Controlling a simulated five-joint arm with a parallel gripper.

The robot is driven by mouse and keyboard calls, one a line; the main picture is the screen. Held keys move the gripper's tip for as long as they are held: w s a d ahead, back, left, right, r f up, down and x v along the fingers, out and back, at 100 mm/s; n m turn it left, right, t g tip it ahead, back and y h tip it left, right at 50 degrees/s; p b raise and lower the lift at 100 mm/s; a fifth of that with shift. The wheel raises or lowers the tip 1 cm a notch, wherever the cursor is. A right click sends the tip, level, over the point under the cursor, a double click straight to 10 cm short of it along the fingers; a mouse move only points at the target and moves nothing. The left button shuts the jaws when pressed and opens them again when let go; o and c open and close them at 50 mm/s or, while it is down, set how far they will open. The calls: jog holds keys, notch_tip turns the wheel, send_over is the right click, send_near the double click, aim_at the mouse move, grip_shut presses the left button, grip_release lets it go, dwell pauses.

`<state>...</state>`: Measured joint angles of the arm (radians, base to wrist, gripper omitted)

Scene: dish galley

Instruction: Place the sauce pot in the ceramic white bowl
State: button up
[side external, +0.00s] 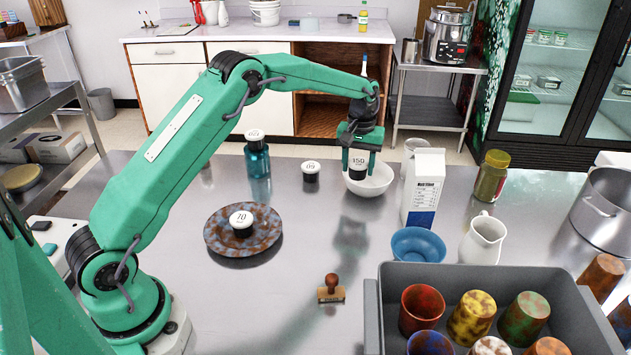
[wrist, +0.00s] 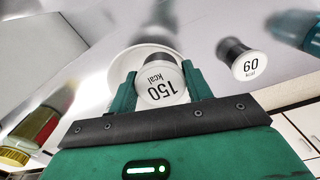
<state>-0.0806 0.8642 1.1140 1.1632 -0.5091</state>
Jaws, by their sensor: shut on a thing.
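My gripper (side external: 359,172) is shut on a small dark sauce pot (side external: 357,162) with a white lid marked "150 kcal". The lid (wrist: 160,92) shows between my two green fingers in the wrist view (wrist: 160,76). The ceramic white bowl (side external: 378,187) stands on the steel counter directly around and below the pot. In the wrist view the bowl's pale rim (wrist: 118,76) shows behind the fingers. The pot's lower part is hidden by the fingers and bowl rim, so I cannot tell whether it touches the bowl.
Another dark pot (side external: 311,175), lidded "60 kcal" in the wrist view (wrist: 243,62), stands left of the bowl. A "70" pot (side external: 241,223) sits on a mottled plate (side external: 218,245). A milk carton (side external: 424,185), blue bowl (side external: 418,245) and grey crate (side external: 470,272) are right. Front-centre counter holds a stamp (side external: 331,290).

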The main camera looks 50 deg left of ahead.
aim_at(358, 162)
jog(key=shift+f, duration=0.25)
jog(key=o, duration=1.1)
jog(key=shift+c, duration=0.2)
jog(key=shift+r, duration=0.15)
notch_tip(358, 162, up, 13)
